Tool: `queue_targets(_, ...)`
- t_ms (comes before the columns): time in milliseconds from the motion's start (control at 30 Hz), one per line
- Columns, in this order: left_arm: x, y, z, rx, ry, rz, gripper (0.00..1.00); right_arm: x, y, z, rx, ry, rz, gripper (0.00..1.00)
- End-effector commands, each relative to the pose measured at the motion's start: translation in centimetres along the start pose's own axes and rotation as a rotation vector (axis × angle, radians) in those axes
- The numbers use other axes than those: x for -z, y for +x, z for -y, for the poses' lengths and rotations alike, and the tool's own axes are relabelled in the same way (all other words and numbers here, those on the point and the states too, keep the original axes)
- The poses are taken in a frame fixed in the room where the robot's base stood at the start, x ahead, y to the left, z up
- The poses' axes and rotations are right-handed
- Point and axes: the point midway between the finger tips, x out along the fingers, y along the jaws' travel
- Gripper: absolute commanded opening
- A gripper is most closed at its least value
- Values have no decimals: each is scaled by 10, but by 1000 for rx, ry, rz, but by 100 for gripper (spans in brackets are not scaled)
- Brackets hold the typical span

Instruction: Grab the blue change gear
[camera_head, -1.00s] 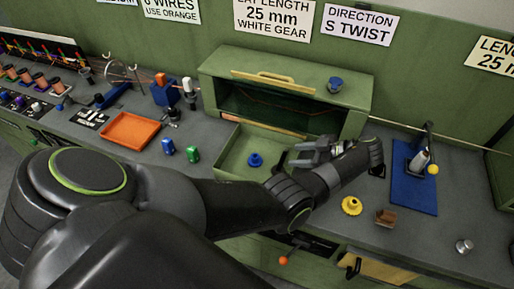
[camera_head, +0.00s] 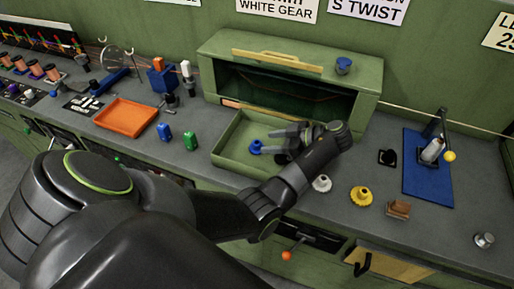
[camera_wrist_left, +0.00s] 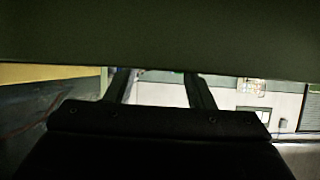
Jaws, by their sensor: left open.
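The blue change gear (camera_head: 255,147) sits in the shallow green tray (camera_head: 228,160) in front of the open green cabinet. My left gripper (camera_head: 267,142) reaches in from the right with its fingers apart, pointing left at the gear. The fingertips are at or just beside the gear; I cannot tell whether they touch it. The left wrist view shows both fingers (camera_wrist_left: 162,90) apart, under a dark green surface, with no gear visible between them. My right gripper is not in view.
A white gear (camera_head: 321,184), yellow gear (camera_head: 361,196) and brown block (camera_head: 398,209) are on the bench to the right. An orange tray (camera_head: 125,117) is left.

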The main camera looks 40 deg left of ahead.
Motion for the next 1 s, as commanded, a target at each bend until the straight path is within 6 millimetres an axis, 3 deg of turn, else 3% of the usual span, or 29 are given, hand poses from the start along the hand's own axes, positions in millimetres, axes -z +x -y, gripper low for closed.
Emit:
queue_targets(100,-5,17,-2,1,-3,-1,48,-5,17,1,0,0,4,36)
queue_targets(333,-2,42,-4,1,-2,-2,48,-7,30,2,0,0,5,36)
queue_targets(667,0,46,-4,0,-1,0,47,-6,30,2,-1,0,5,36)
queue_targets(1000,0,46,-4,0,0,0,3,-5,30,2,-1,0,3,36)
